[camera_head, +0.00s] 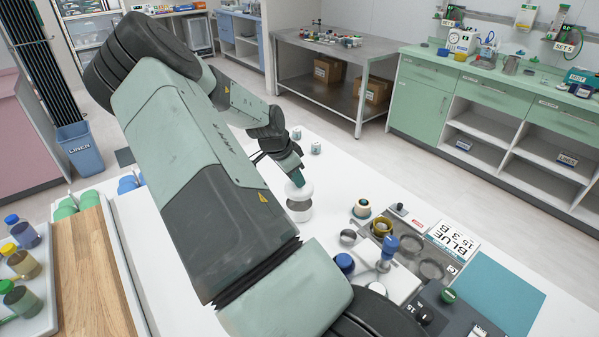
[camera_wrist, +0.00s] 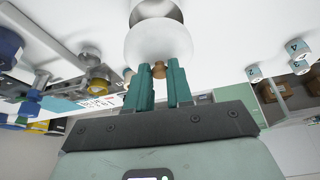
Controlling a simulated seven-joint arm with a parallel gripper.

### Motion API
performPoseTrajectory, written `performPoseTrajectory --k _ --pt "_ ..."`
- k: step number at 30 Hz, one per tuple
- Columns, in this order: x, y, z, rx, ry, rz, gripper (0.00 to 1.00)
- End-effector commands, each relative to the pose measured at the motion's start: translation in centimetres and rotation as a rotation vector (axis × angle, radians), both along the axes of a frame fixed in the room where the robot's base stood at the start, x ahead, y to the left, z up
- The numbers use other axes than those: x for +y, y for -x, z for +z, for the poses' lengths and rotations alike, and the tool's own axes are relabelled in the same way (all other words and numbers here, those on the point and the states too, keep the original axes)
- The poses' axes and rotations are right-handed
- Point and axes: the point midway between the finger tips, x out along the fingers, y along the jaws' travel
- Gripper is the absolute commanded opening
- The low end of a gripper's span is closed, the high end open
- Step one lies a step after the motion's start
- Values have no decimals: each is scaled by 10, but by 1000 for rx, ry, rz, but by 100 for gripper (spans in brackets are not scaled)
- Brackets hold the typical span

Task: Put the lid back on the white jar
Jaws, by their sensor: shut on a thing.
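The white lid (camera_head: 299,191) is a rounded disc with a small wooden knob, which shows in the wrist view (camera_wrist: 158,70). My gripper (camera_head: 297,178) is shut on this knob, its teal fingers (camera_wrist: 158,72) on either side of it. The white jar (camera_head: 299,212) stands on the white table directly below the lid. In the wrist view the jar (camera_wrist: 158,9) shows partly behind the lid (camera_wrist: 158,42). A greyish band shows between lid and jar in the head view. I cannot tell whether they touch.
A wooden board (camera_head: 88,275) lies left. White tabletop around the jar is clear.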

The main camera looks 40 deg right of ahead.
Motion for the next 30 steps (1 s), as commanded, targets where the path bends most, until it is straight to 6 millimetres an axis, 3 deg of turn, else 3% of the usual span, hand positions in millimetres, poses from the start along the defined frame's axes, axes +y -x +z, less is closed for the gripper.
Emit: performPoseTrajectory --k 15,30 --pt "-1 0 -47 1 0 2 0" --pt "0 -1 -55 -1 0 3 0"
